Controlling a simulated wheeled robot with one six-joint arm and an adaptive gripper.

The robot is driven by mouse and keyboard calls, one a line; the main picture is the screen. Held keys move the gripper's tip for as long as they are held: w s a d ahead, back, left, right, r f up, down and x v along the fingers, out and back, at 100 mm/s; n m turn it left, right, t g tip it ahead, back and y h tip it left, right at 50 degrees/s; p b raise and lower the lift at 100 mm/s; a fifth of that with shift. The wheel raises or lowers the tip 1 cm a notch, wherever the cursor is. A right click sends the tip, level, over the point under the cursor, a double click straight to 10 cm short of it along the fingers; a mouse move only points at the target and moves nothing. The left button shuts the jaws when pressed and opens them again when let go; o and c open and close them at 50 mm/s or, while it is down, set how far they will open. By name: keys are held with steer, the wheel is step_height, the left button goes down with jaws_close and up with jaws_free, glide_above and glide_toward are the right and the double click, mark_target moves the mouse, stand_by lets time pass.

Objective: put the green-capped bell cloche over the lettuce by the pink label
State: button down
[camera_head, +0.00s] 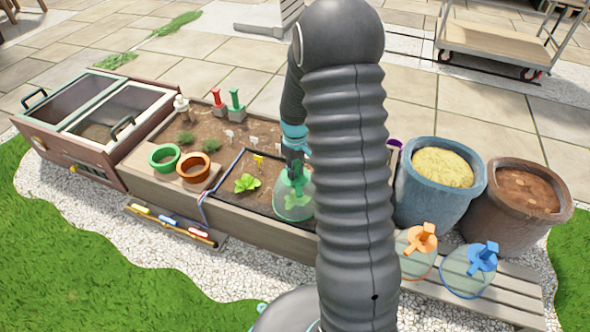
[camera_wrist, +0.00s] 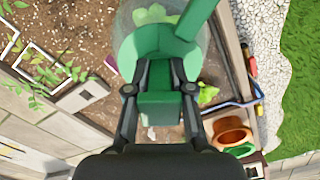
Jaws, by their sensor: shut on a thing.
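My gripper (camera_head: 293,152) is shut on the green cap (camera_wrist: 160,106) of a clear bell cloche (camera_head: 292,197). The cloche is low in the planting bed, and a lettuce (camera_head: 297,201) shows through its glass. Leaves also show through the cloche in the wrist view (camera_wrist: 155,15). I cannot tell whether its rim touches the soil. A small pink-purple label (camera_wrist: 111,65) is beside the cloche in the wrist view. My arm hides the right part of the bed in the head view. Another lettuce (camera_head: 247,183) stands uncovered by a yellow label (camera_head: 258,161).
Orange-capped (camera_head: 419,240) and blue-capped (camera_head: 482,259) cloches stand on the slatted bench at right. A blue pot (camera_head: 425,205) and a brown pot (camera_head: 510,222) stand behind. Green (camera_head: 164,158) and brown (camera_head: 194,168) pots sit at the bed's left.

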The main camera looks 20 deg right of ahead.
steer(key=shift+f, duration=0.2)
steer(key=c, duration=0.9)
jaws_free()
steer(key=shift+c, duration=0.2)
step_height(320, 180, up, 12)
steer(key=shift+r, duration=0.1)
steer(key=shift+m, duration=0.3)
steer(key=s+a+r+m+t+p, duration=0.1)
steer(key=s+a+r, duration=0.4)
steer(key=s+r, duration=0.5)
steer(key=s+a+r+m+t+p, duration=0.1)
steer(key=s+a+r+t+p, duration=0.3)
steer(key=s+r, duration=0.6)
steer(key=s+a, duration=0.2)
steer(key=s, duration=0.3)
steer(key=shift+s+r+t, duration=0.25)
steer(key=shift+r+t, duration=0.05)
steer(key=shift+r, duration=0.05)
